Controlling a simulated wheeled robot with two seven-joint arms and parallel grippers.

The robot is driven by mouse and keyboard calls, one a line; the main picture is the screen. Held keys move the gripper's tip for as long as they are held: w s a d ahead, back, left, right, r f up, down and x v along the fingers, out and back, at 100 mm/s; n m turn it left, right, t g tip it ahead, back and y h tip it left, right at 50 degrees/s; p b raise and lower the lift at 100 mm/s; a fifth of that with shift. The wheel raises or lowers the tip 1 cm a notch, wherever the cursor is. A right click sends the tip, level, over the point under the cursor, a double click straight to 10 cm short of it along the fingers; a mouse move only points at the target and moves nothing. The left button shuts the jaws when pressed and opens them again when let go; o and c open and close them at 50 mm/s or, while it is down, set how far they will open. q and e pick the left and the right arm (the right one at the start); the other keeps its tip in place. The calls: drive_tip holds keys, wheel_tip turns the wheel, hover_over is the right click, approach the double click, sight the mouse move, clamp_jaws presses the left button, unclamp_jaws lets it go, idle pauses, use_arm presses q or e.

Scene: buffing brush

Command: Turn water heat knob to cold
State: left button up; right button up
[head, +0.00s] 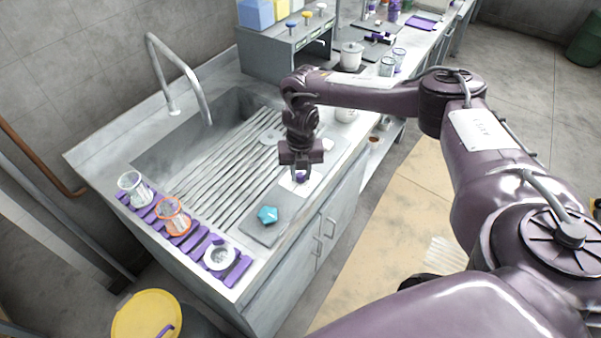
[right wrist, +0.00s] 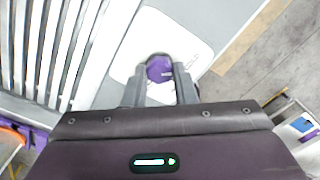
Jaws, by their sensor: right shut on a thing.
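A round purple knob (right wrist: 160,70) sits on a white plate (right wrist: 192,45) on the counter by the ribbed sink. Whether it is the water heat knob I cannot tell, and no hot or cold marking can be read. My right gripper (head: 301,176) points down over that plate at the counter's right edge. In the right wrist view its two fingers (right wrist: 160,84) stand on either side of the purple knob, shut on it. In the head view the fingers hide part of the knob. My left gripper is not in view.
A teal faceted object (head: 267,215) lies on a grey pad in front of the gripper. A curved faucet (head: 184,72) stands behind the sink. Cups stand on a purple rack (head: 200,240) at the front left. A grey box (head: 285,52) with coloured knobs stands at the back.

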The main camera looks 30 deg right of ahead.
sight(300, 175)
idle(0.3)
drive_tip(key=o, duration=1)
drive_tip(key=shift+r, duration=0.3)
wheel_tip(300, 175, up, 4)
drive_tip(key=shift+r+b, duration=0.1)
drive_tip(key=shift+b, duration=0.8)
drive_tip(key=shift+r+p, duration=0.5)
drive_tip(key=shift+r, duration=1.05)
drive_tip(key=shift+f, duration=0.1)
